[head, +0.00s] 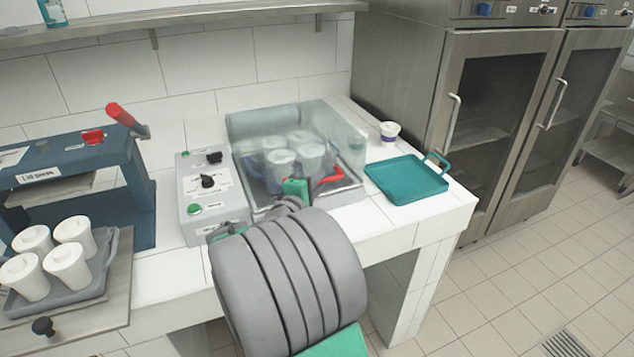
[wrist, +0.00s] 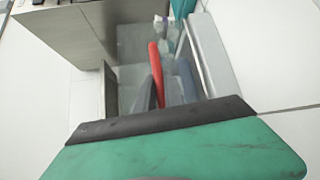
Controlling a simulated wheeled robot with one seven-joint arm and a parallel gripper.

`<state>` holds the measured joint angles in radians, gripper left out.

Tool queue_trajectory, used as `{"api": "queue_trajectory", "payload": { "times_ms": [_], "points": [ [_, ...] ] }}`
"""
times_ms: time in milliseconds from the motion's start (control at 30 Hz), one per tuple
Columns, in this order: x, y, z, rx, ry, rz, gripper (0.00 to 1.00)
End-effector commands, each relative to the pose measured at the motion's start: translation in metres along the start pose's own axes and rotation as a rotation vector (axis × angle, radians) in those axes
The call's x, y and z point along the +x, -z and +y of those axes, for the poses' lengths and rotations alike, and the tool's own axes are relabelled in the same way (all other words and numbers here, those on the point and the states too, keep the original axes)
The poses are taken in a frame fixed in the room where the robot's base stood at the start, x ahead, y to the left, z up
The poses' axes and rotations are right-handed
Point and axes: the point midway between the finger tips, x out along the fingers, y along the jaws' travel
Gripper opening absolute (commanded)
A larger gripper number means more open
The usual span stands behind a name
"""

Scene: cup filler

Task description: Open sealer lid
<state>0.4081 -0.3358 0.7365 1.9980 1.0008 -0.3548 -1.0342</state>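The sealer (head: 212,190) stands at the middle of the counter, with a grey control panel on its left. Its clear lid (head: 335,125) is down over several white cups (head: 283,165). A red handle (head: 326,183) shows at the lid's front, and the red handle is also in the wrist view (wrist: 157,72). My gripper (head: 297,188) is at the front of the sealer, just left of the red handle. My arm hides part of the sealer's front edge. I cannot tell whether the fingers touch the handle or whether they are open.
A teal tray (head: 405,182) lies to the right, with a small white cup (head: 390,131) behind it. At the left is a blue press (head: 75,180) with a red lever. A grey tray (head: 95,278) of white cups is in front of it. Steel cabinets (head: 500,110) stand at right.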

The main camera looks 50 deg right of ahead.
Motion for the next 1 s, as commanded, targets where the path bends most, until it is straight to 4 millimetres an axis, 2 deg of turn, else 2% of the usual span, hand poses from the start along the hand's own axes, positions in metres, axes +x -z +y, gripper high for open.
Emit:
{"api": "queue_trajectory", "payload": {
  "times_ms": [133,1000],
  "points": [
    [-0.0001,0.0000,0.0000,0.000,0.000,0.000,0.00],
    [-0.0001,0.0000,-0.0002,0.000,0.001,0.000,0.00]
  ]
}}
